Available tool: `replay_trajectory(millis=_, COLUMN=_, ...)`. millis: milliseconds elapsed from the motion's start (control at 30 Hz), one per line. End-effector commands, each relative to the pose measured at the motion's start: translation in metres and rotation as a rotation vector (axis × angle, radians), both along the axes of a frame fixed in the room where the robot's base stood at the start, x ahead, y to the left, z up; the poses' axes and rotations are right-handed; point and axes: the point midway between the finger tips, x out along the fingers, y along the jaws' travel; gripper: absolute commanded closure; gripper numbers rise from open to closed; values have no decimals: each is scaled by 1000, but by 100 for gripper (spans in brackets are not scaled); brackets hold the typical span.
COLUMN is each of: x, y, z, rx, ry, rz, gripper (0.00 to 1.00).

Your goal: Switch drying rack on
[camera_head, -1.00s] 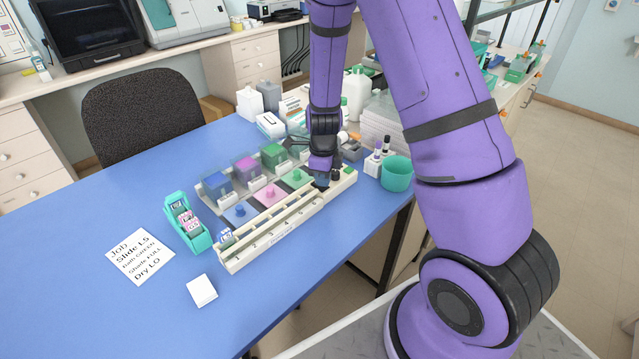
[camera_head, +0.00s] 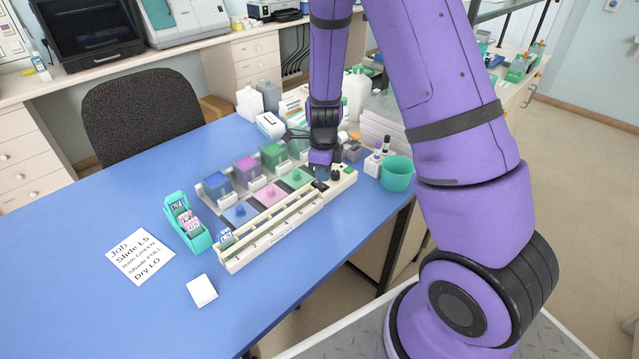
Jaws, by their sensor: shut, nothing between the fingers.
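The cream drying rack (camera_head: 262,247), a long slotted bar with printed marks, runs along the front of the staining station on the blue table. A small black switch-like part (camera_head: 320,185) sits near its right end; its on or off position is too small to tell. My gripper (camera_head: 322,173) is shut and empty, pointing down just behind this black part. The fingertips are small and partly hidden, and I cannot tell whether they touch anything. A slide with a blue-and-white label (camera_head: 226,236) stands at the rack's left end.
Blue, purple and green baths (camera_head: 246,167) stand behind the rack. Dark knobs (camera_head: 336,174) and a teal cup (camera_head: 396,174) are to the right. A teal slide holder (camera_head: 187,224), a job card (camera_head: 140,256) and a white pad (camera_head: 201,291) lie left. The front table is clear.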

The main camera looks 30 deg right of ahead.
Motion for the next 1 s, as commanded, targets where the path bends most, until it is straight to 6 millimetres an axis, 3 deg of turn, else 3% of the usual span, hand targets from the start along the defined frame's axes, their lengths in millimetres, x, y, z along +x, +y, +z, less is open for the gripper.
replay_trajectory(millis=600, x=0, y=0, z=42, rx=0, ry=-1, rz=2, gripper=100)
replay_trajectory(millis=1000, x=0, y=0, z=45, rx=0, ry=0, rz=0, gripper=100)
